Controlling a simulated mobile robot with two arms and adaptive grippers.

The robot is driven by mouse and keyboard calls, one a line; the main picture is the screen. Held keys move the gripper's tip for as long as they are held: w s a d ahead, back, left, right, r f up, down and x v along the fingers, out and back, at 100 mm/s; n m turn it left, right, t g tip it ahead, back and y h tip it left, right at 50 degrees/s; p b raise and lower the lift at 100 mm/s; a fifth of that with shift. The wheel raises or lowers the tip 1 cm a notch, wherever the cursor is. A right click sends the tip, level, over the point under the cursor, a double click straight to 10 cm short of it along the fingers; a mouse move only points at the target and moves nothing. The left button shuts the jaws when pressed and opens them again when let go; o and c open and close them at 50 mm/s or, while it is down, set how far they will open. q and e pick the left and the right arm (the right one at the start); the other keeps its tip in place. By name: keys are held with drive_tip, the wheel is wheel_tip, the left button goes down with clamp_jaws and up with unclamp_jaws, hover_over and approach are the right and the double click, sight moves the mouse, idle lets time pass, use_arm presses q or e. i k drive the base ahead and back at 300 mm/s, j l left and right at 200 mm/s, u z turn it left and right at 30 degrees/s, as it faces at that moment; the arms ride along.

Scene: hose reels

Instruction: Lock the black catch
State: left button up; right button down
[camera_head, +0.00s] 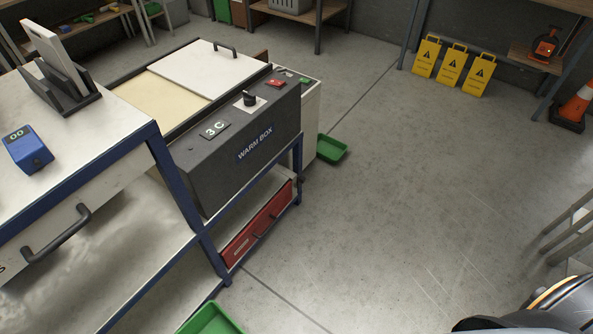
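I cannot make out a black catch for certain in the head view. A dark grey warm box (185,172) stands left of centre, with a white lid (205,68) that has a black handle (225,48). Its front carries a black knob (250,99), a red switch (276,83) and a "3 C" display (214,129). Neither gripper shows; only parts of my own body appear at the lower right.
A white-topped bench (75,134) with a blue device (27,149) fills the left. Green trays lie on the floor (331,149) and at the bottom edge (212,320). Yellow signs (452,67) and an orange cone (576,104) stand far right. The middle floor is clear.

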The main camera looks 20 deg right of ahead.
sight(300, 179)
drive_tip(key=i+l, duration=0.2)
drive_tip(key=l, duration=0.2)
drive_tip(key=i+l, duration=0.15)
drive_tip(key=l, duration=0.25)
drive_tip(key=i+l, duration=0.2)
drive_tip(key=l, duration=0.15)
drive_tip(key=i+l, duration=0.2)
drive_tip(key=l, duration=0.2)
drive_tip(key=i+l, duration=0.15)
drive_tip(key=l, duration=0.25)
drive_tip(key=i+l, duration=0.2)
drive_tip(key=l, duration=0.2)
drive_tip(key=u, duration=0.05)
